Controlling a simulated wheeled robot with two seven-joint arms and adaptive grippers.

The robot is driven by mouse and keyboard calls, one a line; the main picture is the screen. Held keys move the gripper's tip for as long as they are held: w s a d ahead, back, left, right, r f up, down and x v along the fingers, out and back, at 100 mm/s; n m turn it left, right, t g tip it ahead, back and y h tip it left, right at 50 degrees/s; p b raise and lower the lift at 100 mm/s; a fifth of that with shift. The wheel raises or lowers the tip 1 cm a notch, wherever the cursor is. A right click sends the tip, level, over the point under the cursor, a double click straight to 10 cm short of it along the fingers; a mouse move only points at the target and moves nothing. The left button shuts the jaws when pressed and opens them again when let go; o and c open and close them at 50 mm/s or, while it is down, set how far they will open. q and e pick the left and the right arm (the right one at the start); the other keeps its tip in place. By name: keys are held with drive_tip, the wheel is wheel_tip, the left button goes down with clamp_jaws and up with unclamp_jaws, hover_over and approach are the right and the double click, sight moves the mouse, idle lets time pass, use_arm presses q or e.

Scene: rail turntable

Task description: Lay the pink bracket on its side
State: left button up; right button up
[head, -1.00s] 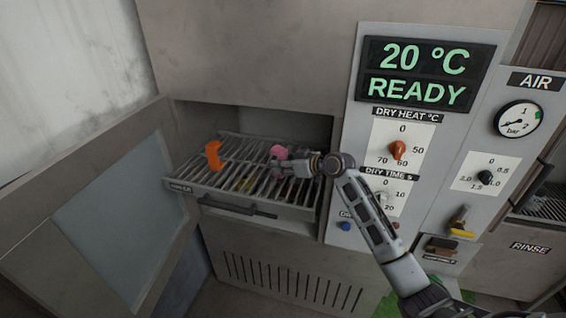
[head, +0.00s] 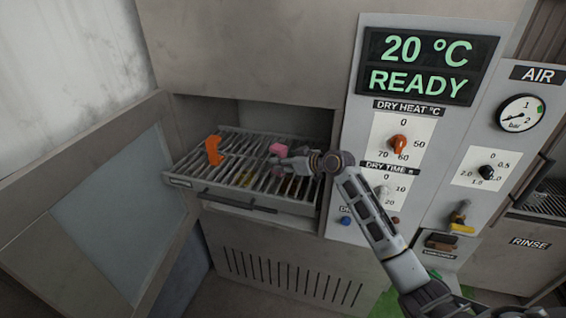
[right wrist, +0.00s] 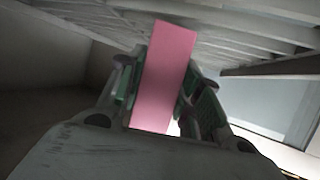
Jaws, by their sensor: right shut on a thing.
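The pink bracket (head: 278,149) is at the right part of the slatted rack, seen small in the head view. My right gripper (head: 276,160) is shut on it, reaching in from the right just above the slats. In the right wrist view the bracket (right wrist: 165,78) shows as a flat pink face between the two green-padded fingers (right wrist: 160,100). Whether the bracket touches the slats is too small to tell. My left gripper does not show.
The slatted rack (head: 196,178) is pulled out of the dryer opening. An orange bracket (head: 214,151) stands at its left. An open door (head: 115,215) is on the left. The control panel (head: 390,215) stands close to my right arm.

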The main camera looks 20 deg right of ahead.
drive_tip(key=shift+f, duration=0.3)
idle(0.5)
drive_tip(key=o, duration=1.3)
drive_tip(key=shift+f, duration=0.1)
drive_tip(key=shift+v, duration=6.05)
